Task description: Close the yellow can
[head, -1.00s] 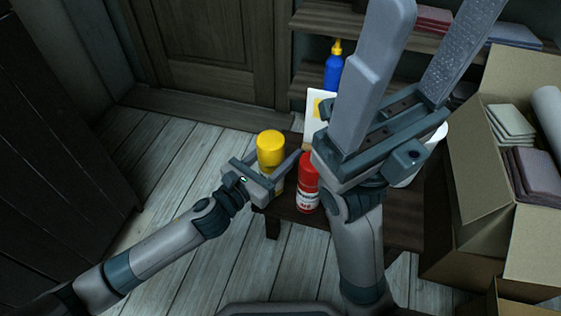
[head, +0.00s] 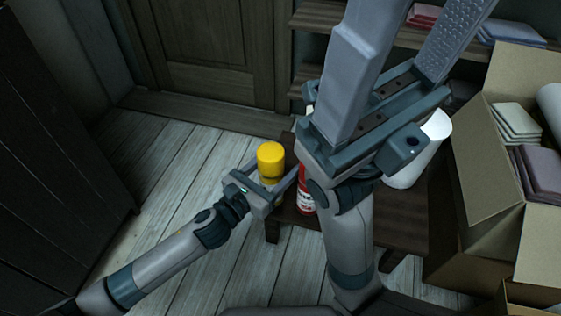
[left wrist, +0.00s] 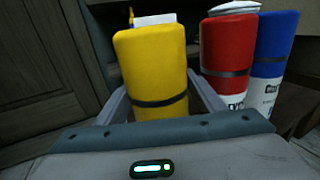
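The yellow can (head: 271,157) stands upright at the left end of the low dark table. In the left wrist view the yellow can (left wrist: 152,70) fills the middle, with a dark band around it. My left gripper (head: 275,172) reaches around it from the front left, one finger on each side. Its fingers look spread wider than the can; contact is not clear. The lower part of the can is hidden by the gripper. My right gripper (head: 405,45) is raised close to the camera, its fingers wide apart and empty.
A red can (head: 304,195) stands right of the yellow one, partly behind my right arm. A blue can (left wrist: 272,55) stands beside it. A white roll (head: 420,150) and an open cardboard box (head: 495,165) are at the right. The floor at left is clear.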

